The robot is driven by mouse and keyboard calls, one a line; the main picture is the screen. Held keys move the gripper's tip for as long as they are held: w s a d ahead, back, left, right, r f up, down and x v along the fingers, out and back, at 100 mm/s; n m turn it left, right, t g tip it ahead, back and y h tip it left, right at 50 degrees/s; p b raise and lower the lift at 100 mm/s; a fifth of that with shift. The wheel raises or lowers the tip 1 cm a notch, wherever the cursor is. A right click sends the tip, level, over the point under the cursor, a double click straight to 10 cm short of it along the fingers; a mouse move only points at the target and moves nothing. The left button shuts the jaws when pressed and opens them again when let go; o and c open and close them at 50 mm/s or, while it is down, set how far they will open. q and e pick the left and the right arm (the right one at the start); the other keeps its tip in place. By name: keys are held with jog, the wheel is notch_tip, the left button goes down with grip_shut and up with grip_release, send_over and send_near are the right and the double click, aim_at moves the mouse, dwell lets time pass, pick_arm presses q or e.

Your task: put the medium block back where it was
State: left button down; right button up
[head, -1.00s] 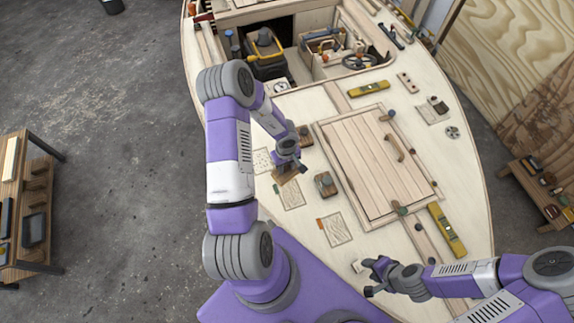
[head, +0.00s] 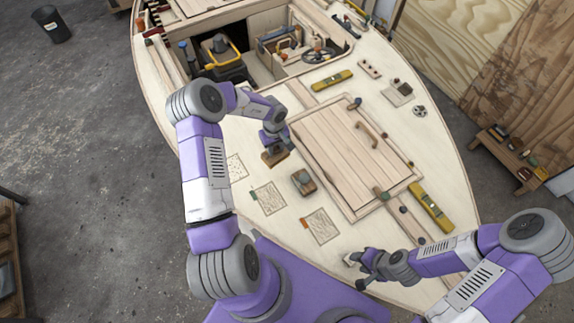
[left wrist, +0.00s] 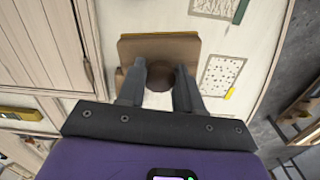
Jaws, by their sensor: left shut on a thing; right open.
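My left gripper (head: 275,147) is shut on a brown wooden block (head: 275,158) with a dark round knob. In the left wrist view the block (left wrist: 150,48) shows beyond the fingers, its knob between them. It is beside a dotted card (head: 235,168) with a yellow tab. I cannot tell whether it touches the deck. A second brown block (head: 303,181) stands apart, nearer the hatch, right of a line-patterned card (head: 268,198) with a green tab. Another patterned card (head: 320,227) has an orange tab. These three cards are bare. My right gripper (head: 362,268) is open near the deck's front edge.
The hatch (head: 345,150) with its handle lies right of the blocks. A yellow level (head: 431,206) and another level (head: 332,80) lie on the deck. A small dark block (head: 403,87) sits on a card at the far right. A pale small thing (head: 349,258) is by my right gripper.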

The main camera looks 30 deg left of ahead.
notch_tip(320, 180, down, 3)
jog(key=shift+f+b, duration=0.15)
jog(key=shift+b, duration=1)
pick_arm(q)
jog(key=w+d+m, duration=0.2)
jog(key=w+d, duration=0.1)
jog(key=w, duration=0.3)
pick_arm(e)
jog(key=shift+f, duration=0.1)
pick_arm(q)
notch_tip(320, 180, down, 8)
jog(key=shift+s+a+r, duration=0.1)
jog(key=shift+f, duration=0.25)
jog(key=shift+f, duration=0.15)
pick_arm(e)
jog(key=shift+f, duration=0.1)
pick_arm(q)
jog(key=c, duration=0.8)
grip_release()
jog(key=shift+o, duration=0.2)
